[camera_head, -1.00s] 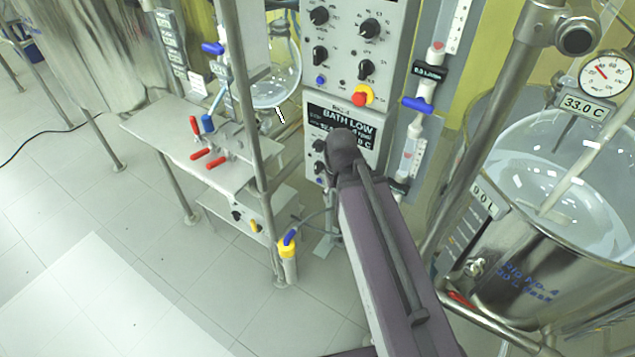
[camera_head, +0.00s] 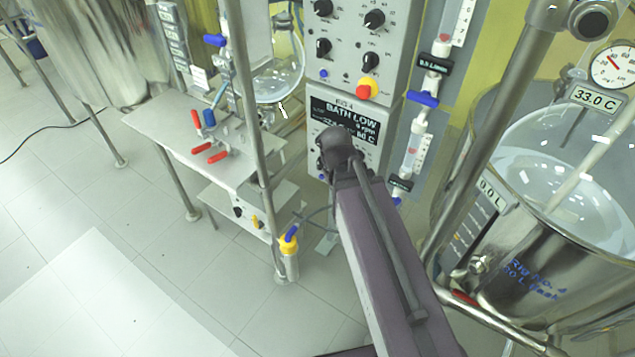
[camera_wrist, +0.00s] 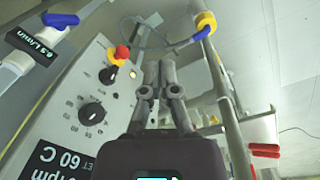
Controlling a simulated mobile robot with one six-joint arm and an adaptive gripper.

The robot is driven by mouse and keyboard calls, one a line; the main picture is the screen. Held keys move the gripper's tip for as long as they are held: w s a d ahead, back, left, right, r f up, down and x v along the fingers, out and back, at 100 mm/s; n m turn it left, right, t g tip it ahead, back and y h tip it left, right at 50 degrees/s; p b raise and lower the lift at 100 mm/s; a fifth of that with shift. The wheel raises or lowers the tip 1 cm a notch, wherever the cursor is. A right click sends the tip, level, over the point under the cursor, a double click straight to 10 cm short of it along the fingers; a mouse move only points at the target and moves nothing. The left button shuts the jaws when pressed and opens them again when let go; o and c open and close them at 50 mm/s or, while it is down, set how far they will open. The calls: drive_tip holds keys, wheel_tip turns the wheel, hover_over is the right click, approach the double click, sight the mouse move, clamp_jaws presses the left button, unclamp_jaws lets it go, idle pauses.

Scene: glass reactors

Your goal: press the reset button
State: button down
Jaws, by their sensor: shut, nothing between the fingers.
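A grey control box carries several black knobs, a small blue button (camera_head: 323,73) and a red mushroom button (camera_head: 367,91) on a yellow ring. No reset label is readable. Below it a second panel (camera_head: 318,105) has a black display reading "BATH LOW"; my arm covers its lower part.
A flowmeter with a blue valve (camera_head: 423,98) stands right of the panels. A steel post (camera_head: 250,110) and a bench (camera_head: 165,135) with red-handled clamps are at left. A steel vessel (camera_head: 515,290) is at right. The floor at lower left is clear.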

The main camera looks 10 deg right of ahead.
sight(321, 179)
drive_tip(key=w+a+f+n+t+h+b, duration=0.2)
drive_tip(key=w+f+n+b, duration=0.5)
drive_tip(key=n, duration=0.5)
drive_tip(key=w+a+f+n+t+h+b, duration=0.3)
drive_tip(key=w+a+f+n+b, duration=0.3)
drive_tip(key=n+b, duration=0.5)
drive_tip(key=shift+w+a+f+n+t+h, duration=0.45)
drive_tip(key=shift+w+n, duration=0.35)
drive_tip(key=shift+w, duration=0.35)
drive_tip(key=shift+d+b, duration=0.2)
drive_tip(key=shift+b, duration=0.15)
drive_tip(key=shift+w+d+r+b+x, duration=0.3)
drive_tip(key=shift+b+x, duration=0.8)
drive_tip(key=shift+x, duration=1.05)
drive_tip(key=shift+w+d+r+b+x, duration=0.1)
drive_tip(key=shift+w+r+b+x, duration=0.2)
drive_tip(key=shift+b+x, duration=1.35)
drive_tip(key=shift+w+d+r+b+x, duration=0.2)
drive_tip(key=shift+r+b+x, duration=0.3)
drive_tip(key=shift+x, duration=2.1)
drive_tip(key=shift+f, duration=0.1)
